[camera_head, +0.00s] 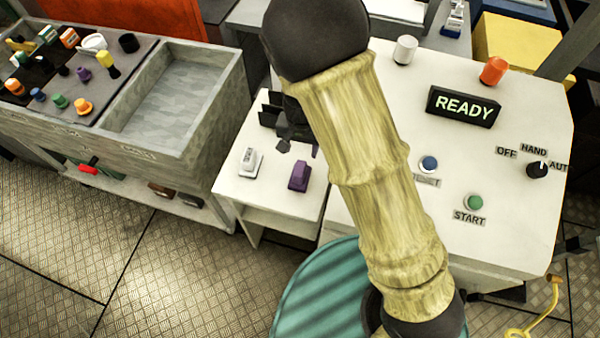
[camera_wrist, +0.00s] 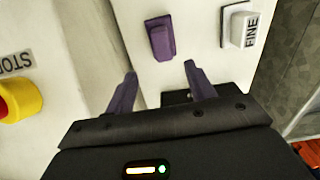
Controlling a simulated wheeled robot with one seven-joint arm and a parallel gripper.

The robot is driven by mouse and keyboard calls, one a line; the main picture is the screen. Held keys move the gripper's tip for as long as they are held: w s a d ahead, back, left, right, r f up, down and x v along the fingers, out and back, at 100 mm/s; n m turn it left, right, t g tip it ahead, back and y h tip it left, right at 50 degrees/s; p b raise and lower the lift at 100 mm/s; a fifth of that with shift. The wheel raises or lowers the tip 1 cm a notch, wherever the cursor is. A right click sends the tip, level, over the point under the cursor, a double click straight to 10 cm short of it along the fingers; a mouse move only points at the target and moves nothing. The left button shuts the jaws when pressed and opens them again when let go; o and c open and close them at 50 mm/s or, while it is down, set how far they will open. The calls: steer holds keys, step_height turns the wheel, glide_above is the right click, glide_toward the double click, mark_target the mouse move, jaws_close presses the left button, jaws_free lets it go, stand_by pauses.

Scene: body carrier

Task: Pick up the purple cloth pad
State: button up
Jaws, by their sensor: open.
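The purple cloth pad (camera_head: 299,176) lies on the small white side table (camera_head: 270,208), right of a white labelled block. In the wrist view the purple pad (camera_wrist: 160,37) lies ahead of the fingertips, roughly in line with the gap between them. My gripper (camera_wrist: 160,71) is open and empty, with its two purple-grey fingers apart and not touching the pad. In the head view my gripper is a dark shape just behind the pad, partly hidden by my arm.
The white block marked FINE (camera_wrist: 238,26) stands close to the pad. A white control panel with a READY display (camera_head: 463,106) is to the right. A red and yellow stop button (camera_wrist: 18,100) shows at left in the wrist view. A grey bin (camera_head: 170,90) stands left.

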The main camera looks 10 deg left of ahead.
mark_target(300, 168)
step_height(300, 168, down, 8)
steer(key=shift+f+p, duration=0.1)
steer(key=shift+p, duration=0.5)
steer(key=shift+w+a+f+p, duration=0.15)
steer(key=shift+f+p, duration=0.95)
steer(key=shift+f, duration=1.45)
steer(key=c, duration=1.1)
